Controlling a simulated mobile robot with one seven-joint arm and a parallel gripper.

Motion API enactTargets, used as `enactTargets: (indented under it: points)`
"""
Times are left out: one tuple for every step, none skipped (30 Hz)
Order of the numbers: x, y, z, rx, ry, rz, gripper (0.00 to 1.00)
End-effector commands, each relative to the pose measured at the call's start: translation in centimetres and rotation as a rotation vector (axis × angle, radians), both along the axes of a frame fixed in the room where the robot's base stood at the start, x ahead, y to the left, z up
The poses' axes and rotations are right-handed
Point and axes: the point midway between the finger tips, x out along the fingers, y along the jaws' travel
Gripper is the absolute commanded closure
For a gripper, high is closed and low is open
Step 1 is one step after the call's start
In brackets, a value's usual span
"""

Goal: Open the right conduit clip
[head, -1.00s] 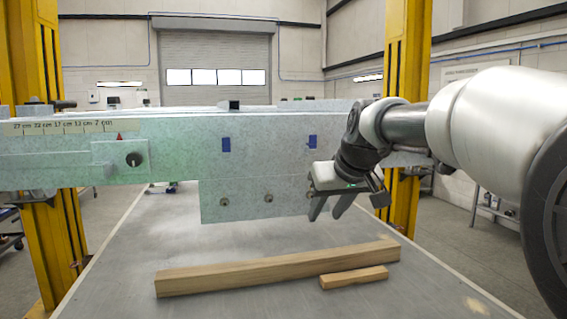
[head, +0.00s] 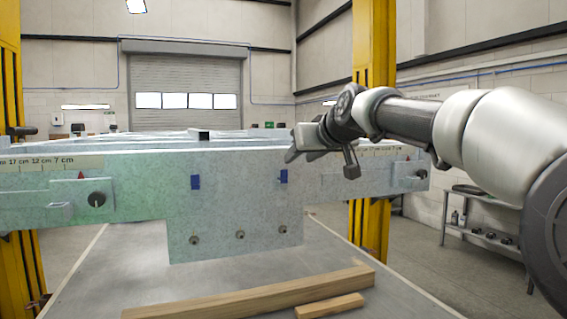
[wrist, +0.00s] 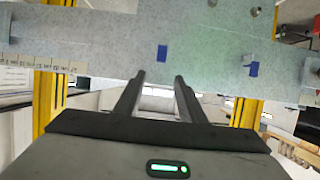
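The right conduit clip (head: 284,176) is a small dark blue piece on the speckled grey face of the trailer frame (head: 240,215). A matching left clip (head: 195,182) sits to its left. My gripper (head: 290,155) is just above and slightly right of the right clip in the head view, near the frame's top edge. In the wrist view, my gripper (wrist: 159,78) shows two separated fingers with nothing between them. The right clip (wrist: 162,53) appears just beyond the fingertips, apart from them. The left clip (wrist: 252,68) is off to the right there. Whether the clips are open is too small to tell.
Several round bolts (head: 240,235) line the lower plate below the clips. A knob (head: 97,200) is at the frame's left. A long wooden beam (head: 250,295) and a short block (head: 330,306) lie on the table below. A yellow post (head: 372,215) stands behind the frame at right.

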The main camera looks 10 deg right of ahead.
Motion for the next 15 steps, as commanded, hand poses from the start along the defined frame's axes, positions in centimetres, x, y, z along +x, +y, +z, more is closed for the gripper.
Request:
enactTargets:
  points:
    - [0.6,0.5,0.0,0.002,0.002,0.006,0.63]
    - [0.9,0.6,-0.2,0.001,0.003,0.008,0.63]
    - [1.3,0.8,-0.5,0.001,0.005,0.010,0.63]
    - [1.7,0.7,-0.6,0.001,0.003,0.008,0.63]
    - [2.1,0.8,-0.7,0.002,0.002,0.008,0.63]
    - [2.6,0.9,-0.9,0.003,0.003,0.007,0.63]
    - [2.9,0.9,-1.1,0.001,0.003,0.007,0.63]
    - [3.3,1.1,-1.3,0.001,0.003,0.008,0.63]
    - [3.9,1.2,-1.6,0.001,0.003,0.008,0.63]
    - [4.3,1.3,-1.7,0.001,0.003,0.008,0.63]
    - [4.7,1.4,-1.9,0.002,0.004,0.007,0.63]
    - [5.3,1.4,-2.2,0.001,0.003,0.008,0.63]
    - [5.8,1.6,-2.3,0.001,0.003,0.008,0.63]
    - [6.2,1.7,-2.6,0.001,0.003,0.008,0.63]
    - [6.9,1.8,-2.9,0.000,0.004,0.008,0.63]
